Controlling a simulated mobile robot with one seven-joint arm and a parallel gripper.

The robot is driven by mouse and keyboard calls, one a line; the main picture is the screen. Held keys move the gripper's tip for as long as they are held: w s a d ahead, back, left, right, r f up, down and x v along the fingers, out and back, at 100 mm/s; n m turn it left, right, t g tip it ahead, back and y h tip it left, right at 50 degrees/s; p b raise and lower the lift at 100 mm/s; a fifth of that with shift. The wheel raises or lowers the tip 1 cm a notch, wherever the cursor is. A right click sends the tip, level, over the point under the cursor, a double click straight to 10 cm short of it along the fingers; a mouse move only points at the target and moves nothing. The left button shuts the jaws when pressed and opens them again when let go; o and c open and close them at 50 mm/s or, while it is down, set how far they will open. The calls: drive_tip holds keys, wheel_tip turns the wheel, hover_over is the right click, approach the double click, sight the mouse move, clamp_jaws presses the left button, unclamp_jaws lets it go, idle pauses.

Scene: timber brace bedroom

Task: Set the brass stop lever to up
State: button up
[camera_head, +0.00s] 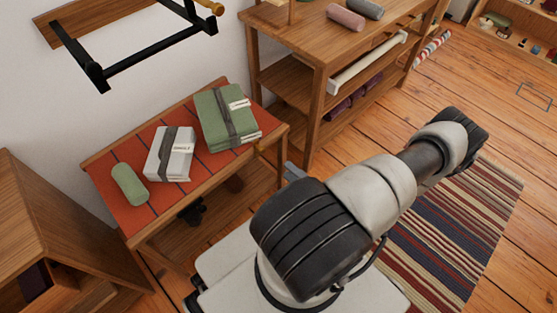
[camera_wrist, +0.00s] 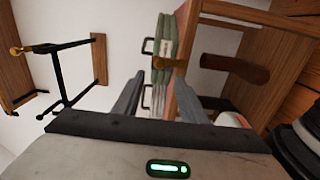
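A small brass piece (camera_head: 258,147), which looks like the stop lever, sits at the front right edge of the bench with the red striped top (camera_head: 140,218). In the wrist view the brass piece (camera_wrist: 170,62) lies across the bench edge, just beyond my fingertips. The wrist picture is turned on its side, and I cannot tell whether the lever is up or down. My gripper (camera_wrist: 160,80) is open, with nothing visible between its fingers and a gap before the brass piece. In the head view my arm mostly hides the gripper.
A black wall frame (camera_head: 140,61) with a brass knob (camera_head: 210,7) hangs above the bench. Green folded cloth (camera_head: 226,118), a white bundle (camera_head: 170,153) and a green roll (camera_head: 129,184) lie on the bench. A wooden shelf unit (camera_head: 318,100) stands close behind.

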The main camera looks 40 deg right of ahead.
drive_tip(key=s, duration=0.7)
drive_tip(key=shift+d, duration=0.25)
